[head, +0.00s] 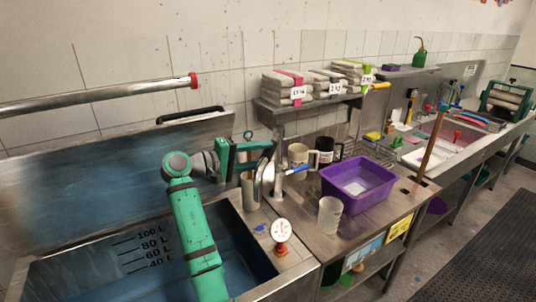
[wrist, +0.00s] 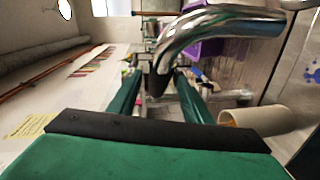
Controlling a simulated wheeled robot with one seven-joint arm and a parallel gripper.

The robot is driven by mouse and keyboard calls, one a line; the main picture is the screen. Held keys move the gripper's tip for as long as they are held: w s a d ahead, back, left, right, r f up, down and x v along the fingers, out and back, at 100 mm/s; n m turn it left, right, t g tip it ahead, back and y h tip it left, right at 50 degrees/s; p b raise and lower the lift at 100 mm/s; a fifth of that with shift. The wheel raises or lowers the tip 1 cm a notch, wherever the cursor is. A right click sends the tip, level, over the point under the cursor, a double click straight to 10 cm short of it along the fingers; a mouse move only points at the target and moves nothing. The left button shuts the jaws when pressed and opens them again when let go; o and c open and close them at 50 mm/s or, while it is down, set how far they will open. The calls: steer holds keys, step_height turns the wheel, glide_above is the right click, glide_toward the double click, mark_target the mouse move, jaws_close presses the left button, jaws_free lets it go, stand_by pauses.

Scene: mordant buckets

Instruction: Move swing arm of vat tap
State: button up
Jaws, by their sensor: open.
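The vat tap's swing arm is a curved chrome spout (head: 258,180) beside the vat's right rim in the head view. In the wrist view the spout (wrist: 222,24) bends in from the upper right, and its dark end lies between my fingers as seen there. My gripper (head: 258,157) is open at the spout in the head view, and its two green fingers (wrist: 158,92) show in the wrist view. I cannot tell whether either finger touches the spout. A blue lever (head: 300,168) sits by the tap. My gripper partly hides the tap's upper part.
Close right of the tap are mugs (head: 325,150), a pale beaker (head: 330,215) and a purple tub (head: 385,192). A dial gauge (head: 281,232) stands on the vat's rim.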

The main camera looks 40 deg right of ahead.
steer(key=v, duration=0.7)
steer(key=shift+a, duration=0.2)
